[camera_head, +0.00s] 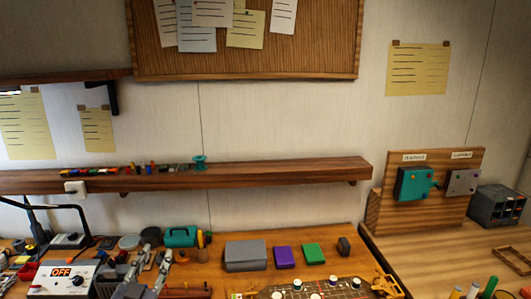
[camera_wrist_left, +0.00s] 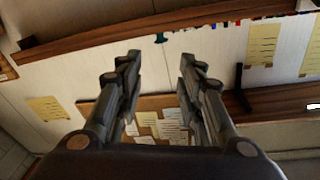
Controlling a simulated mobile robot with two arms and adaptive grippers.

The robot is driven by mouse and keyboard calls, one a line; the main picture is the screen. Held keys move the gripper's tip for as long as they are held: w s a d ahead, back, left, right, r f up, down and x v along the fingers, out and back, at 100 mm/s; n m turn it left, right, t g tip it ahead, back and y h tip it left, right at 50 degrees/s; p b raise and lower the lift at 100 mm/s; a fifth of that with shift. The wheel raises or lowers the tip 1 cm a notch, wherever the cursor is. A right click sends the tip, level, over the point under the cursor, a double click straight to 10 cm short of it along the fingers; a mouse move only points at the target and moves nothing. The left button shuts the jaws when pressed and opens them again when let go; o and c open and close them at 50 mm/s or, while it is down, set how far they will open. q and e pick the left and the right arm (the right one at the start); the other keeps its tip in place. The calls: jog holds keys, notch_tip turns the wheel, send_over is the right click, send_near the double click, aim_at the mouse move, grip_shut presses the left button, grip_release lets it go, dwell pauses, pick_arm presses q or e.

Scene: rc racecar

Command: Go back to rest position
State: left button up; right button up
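My left gripper (camera_head: 157,245) comes up from the bottom left of the head view, over the workbench. In the left wrist view my left gripper (camera_wrist_left: 158,62) has its two dark fingers well apart, with nothing between them. Behind the fingers that view shows the wall, a shelf and a cork board with papers. My right gripper does not show in either view.
The workbench (camera_head: 335,246) holds a control box (camera_head: 66,280) reading OFF, a teal toolbox (camera_head: 181,237), and grey (camera_head: 245,256), purple (camera_head: 284,257) and green (camera_head: 314,254) blocks. A wooden shelf (camera_head: 290,174) runs along the wall above. A second table (camera_head: 430,248) stands right.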

pick_arm(q)
jog(key=s+d+f+g+h, duration=0.1)
jog(key=s+d+f+g, duration=0.3)
jog(key=s+f, duration=0.4)
jog(key=s+d+f+g+h, duration=0.1)
jog(key=s+d+f+g, duration=0.2)
jog(key=s+f+g, duration=0.35)
jog(key=s+f+n+g+y, duration=0.15)
jog(key=s+f, duration=0.25)
jog(key=s, duration=0.6)
jog(key=s+f+g+y, duration=0.1)
jog(key=s+f+g, duration=0.25)
jog(key=s, duration=0.65)
notch_tip(320, 180, down, 33)
jog(key=s+g+b, duration=0.1)
jog(key=s+b, duration=0.1)
jog(key=b, duration=0.4)
jog(key=s+a+f+b, duration=0.2)
jog(key=s+f, duration=0.6)
jog(key=f, duration=0.2)
jog(key=s+a+f+g+b, duration=0.1)
jog(key=s+f+b, duration=0.2)
jog(key=s+f, duration=0.5)
jog(key=shift+s+a+f, duration=0.2)
jog(key=shift+a+f, duration=0.15)
jog(key=shift+f, duration=0.95)
jog(key=shift+m, duration=0.25)
